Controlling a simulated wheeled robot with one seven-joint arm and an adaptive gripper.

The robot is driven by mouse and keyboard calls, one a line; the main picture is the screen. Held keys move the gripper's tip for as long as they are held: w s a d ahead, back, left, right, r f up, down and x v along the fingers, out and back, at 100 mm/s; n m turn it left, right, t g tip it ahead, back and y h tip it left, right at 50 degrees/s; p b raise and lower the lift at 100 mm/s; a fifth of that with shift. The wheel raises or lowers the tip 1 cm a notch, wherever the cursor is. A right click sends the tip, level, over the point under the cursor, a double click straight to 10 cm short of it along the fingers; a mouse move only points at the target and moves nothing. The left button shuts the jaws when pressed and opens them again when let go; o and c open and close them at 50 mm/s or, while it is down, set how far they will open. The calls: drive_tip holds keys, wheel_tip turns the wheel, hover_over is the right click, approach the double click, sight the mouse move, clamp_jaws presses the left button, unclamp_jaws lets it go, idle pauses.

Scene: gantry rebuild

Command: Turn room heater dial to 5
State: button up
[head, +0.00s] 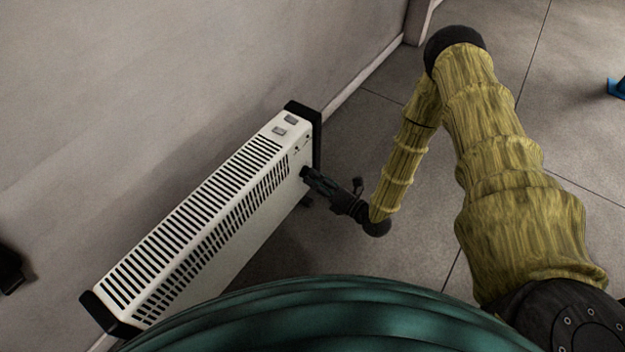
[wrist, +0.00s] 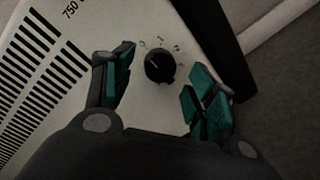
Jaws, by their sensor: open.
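The white room heater (head: 225,245) stands along the wall, with dark slots and black end caps. Its round black dial (wrist: 160,66) shows in the wrist view on the pale front panel, with small numbers around it; a 1 is readable above. A faint light mark on the dial seems to point up and left, near what looks like a 0. My gripper (wrist: 165,62) is open, with one teal-padded finger left of the dial and the other right of it. I cannot tell whether either touches it. In the head view my gripper (head: 312,177) is at the heater's right front; the dial is hidden there.
Two small switches (head: 284,125) sit on the heater's top at its right end. The wall (head: 150,100) is close behind. A blue object (head: 618,88) shows at the far right edge.

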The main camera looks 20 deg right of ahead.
drive_tip(key=shift+x, duration=1.1)
drive_tip(key=shift+c, duration=0.5)
drive_tip(key=c, duration=0.9)
drive_tip(key=shift+c, duration=0.2)
